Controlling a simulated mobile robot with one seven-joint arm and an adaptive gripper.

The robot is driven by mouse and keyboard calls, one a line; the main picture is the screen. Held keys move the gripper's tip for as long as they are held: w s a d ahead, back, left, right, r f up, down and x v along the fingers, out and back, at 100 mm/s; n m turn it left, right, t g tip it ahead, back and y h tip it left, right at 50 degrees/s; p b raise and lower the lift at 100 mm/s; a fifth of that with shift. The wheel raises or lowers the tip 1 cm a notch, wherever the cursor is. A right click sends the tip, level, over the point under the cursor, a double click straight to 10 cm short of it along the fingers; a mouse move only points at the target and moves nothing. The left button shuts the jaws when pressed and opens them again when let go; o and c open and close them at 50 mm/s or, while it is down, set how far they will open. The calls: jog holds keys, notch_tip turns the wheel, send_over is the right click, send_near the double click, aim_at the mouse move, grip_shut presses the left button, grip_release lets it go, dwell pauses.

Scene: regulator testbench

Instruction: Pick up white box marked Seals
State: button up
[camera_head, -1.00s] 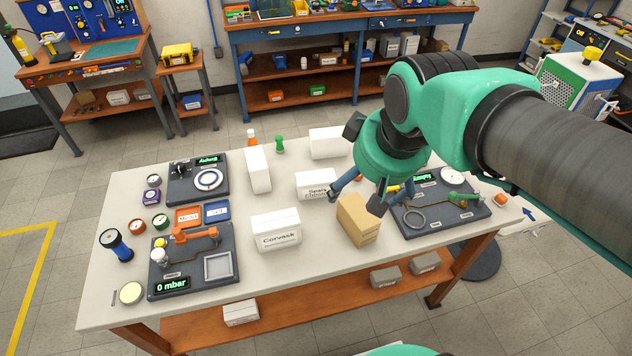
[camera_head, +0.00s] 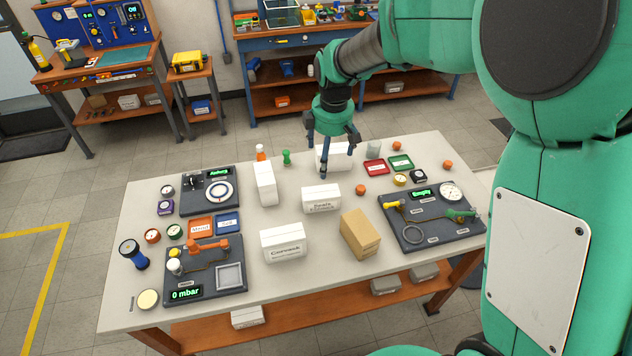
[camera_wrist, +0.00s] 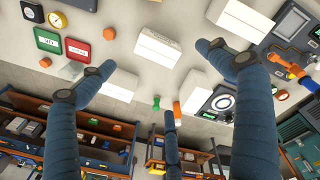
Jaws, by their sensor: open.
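The white box marked Seals (camera_head: 321,200) lies on the middle of the white table, between the white Convault-like labelled box (camera_head: 284,243) and another white box (camera_head: 329,157) at the back. In the wrist view the Seals box (camera_wrist: 158,48) is near the top centre, with its small label hard to read. My gripper (camera_head: 334,160) is above the table, behind the Seals box in the head view, fingers pointing down. In the wrist view its blue fingers (camera_wrist: 157,78) are spread wide with nothing between them, and the Seals box is apart from them.
An upright white box (camera_head: 265,184) stands left of the Seals box. A brown carton (camera_head: 360,233) stands to its front right. Orange and green bottles (camera_head: 286,158) stand at the back. Gauge panels (camera_head: 209,190) occupy the table's sides. An orange knob (camera_head: 361,189) lies close by.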

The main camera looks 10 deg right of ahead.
aim_at(320, 189)
jog(key=w+f+n+g+p, duration=0.1)
jog(key=w+f+n+p, duration=0.2)
jog(key=w+f, duration=0.4)
notch_tip(320, 189, down, 4)
jog(key=shift+w+a+r+n, duration=0.1)
jog(key=shift+w+a+n, duration=0.1)
jog(key=shift+n, duration=0.6)
jog(key=shift+f+b, duration=0.4)
jog(key=shift+f, duration=3.85)
jog(key=shift+f, duration=0.15)
jog(key=shift+s+d+f+b, duration=0.1)
jog(key=shift+f+b, duration=0.2)
jog(key=shift+f, duration=2.15)
jog(key=c, duration=1.4)
